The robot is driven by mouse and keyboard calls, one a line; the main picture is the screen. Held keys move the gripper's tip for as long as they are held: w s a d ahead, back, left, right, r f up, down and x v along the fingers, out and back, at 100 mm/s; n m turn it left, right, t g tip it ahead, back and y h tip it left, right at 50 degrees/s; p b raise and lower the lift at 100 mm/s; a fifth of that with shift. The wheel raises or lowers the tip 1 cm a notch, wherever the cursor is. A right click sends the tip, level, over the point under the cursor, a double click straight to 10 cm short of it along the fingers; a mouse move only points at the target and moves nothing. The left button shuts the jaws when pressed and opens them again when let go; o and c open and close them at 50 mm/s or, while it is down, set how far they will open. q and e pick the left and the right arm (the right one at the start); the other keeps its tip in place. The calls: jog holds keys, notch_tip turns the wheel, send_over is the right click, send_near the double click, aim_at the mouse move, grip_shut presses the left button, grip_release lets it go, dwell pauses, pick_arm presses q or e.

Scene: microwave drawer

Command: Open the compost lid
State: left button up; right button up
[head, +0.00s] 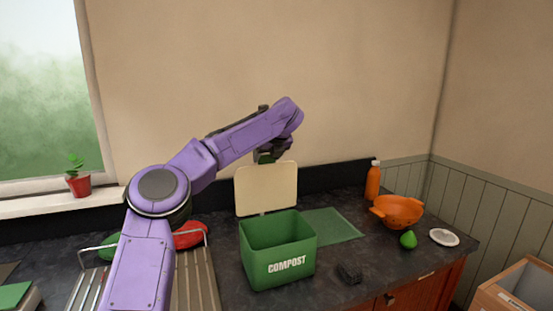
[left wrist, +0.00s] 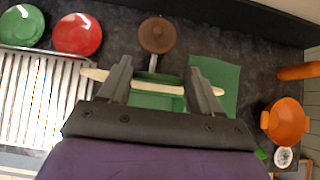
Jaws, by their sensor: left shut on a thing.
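The green compost bin (head: 284,263) stands on the dark counter with its top uncovered. Its cream lid (head: 266,192) stands about upright at the back of the bin. My left gripper (head: 267,157) is at the lid's top edge and shut on the lid. In the left wrist view the lid (left wrist: 96,75) shows nearly edge-on, passing by my left gripper's fingers (left wrist: 162,84). The green bin shows partly between the fingers. The exact contact of the fingertips is hard to see. My right gripper is in neither view.
A dish rack (head: 190,285) with red (head: 190,235) and green plates is left of the bin. A green mat (head: 332,225), orange bottle (head: 373,180), orange colander (head: 398,211), green pear-like item (head: 408,240) and dark sponge-like block (head: 349,273) are right. A brown round pan-like object (left wrist: 157,35) lies behind.

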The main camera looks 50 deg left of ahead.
pick_arm(q)
jog(key=shift+w+a+r, duration=0.1)
jog(key=shift+w+a, duration=0.1)
jog(key=shift+a, duration=0.2)
jog(key=shift+w+a+r, duration=0.1)
jog(key=shift+w+a, duration=0.05)
jog(key=shift+a, duration=0.25)
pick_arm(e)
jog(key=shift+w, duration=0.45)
pick_arm(q)
jog(key=o, duration=1.5)
jog(key=shift+f, duration=0.1)
jog(key=b+v, duration=0.2)
jog(key=v, duration=0.8)
jog(key=shift+s+d+r+b, duration=0.15)
jog(key=shift+r+b, duration=0.1)
jog(key=shift+b, duration=0.15)
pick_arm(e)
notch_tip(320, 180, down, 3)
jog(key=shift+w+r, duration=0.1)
